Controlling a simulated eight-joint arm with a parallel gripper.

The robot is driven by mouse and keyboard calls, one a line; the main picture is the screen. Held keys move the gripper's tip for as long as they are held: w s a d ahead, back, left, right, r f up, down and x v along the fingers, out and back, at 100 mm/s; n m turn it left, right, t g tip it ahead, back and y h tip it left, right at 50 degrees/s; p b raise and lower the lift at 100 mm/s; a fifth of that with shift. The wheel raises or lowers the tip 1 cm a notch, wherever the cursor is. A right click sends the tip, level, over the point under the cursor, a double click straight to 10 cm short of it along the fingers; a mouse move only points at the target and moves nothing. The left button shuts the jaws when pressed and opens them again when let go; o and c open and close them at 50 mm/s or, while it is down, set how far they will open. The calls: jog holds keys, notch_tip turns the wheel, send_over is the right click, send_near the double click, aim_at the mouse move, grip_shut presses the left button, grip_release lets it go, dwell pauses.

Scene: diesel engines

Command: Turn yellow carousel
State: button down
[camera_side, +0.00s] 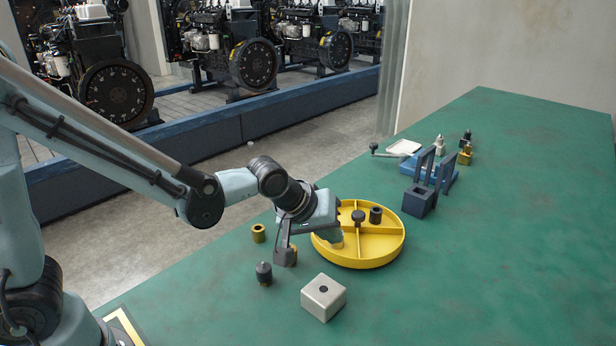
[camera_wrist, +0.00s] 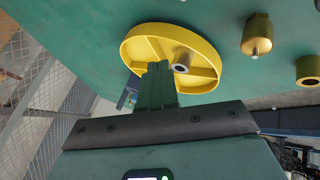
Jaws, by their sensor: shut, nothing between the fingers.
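The yellow carousel (camera_side: 372,262) is a round, shallow tray with dividers, lying on the green bench. A dark knob (camera_side: 358,216) stands near its middle, and a dark hollow cylinder (camera_side: 376,214) is in a compartment. The carousel also shows in the wrist view (camera_wrist: 135,47), with one hollow cylinder (camera_wrist: 183,63) in it. My gripper (camera_side: 333,237) is low at the carousel's left side, tilted down. In the wrist view its fingers (camera_wrist: 157,70) are together and empty, overlapping the carousel's near rim. Whether they touch the rim or a divider I cannot tell.
A blue fixture (camera_side: 420,200) and small parts stand farther back. The bench's right side is clear.

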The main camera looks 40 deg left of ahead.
aim_at(358, 251)
jog(key=shift+x, duration=3.5)
jog(key=shift+w+d+n+y, duration=0.1)
jog(key=shift+d+n+y, duration=0.2)
jog(key=shift+d+n, duration=0.15)
jog(key=shift+w+d+n+y, duration=0.2)
jog(key=shift+d+n+y, duration=0.15)
jog(key=shift+n, duration=0.2)
jog(key=shift+w+d+n+y, duration=0.35)
jog(key=shift+d+n+y, duration=0.15)
jog(key=shift+n, duration=0.25)
jog(key=shift+w+d+n+y, duration=0.35)
jog(key=shift+d+n+y, duration=0.1)
jog(key=shift+n, duration=0.3)
jog(key=shift+w+d+n+g+y, duration=0.25)
jog(key=shift+w+d+n+y, duration=0.15)
jog(key=shift+w+n+y, duration=0.5)
jog(key=shift+w+d+n+g+y, duration=0.25)
jog(key=shift+w+d+n+y, duration=0.2)
jog(key=shift+n, duration=0.75)
jog(key=shift+w+d, duration=0.15)
jog(key=shift+w, duration=0.2)
jog(key=shift+w+d, duration=0.1)
jog(key=shift+w, duration=0.2)
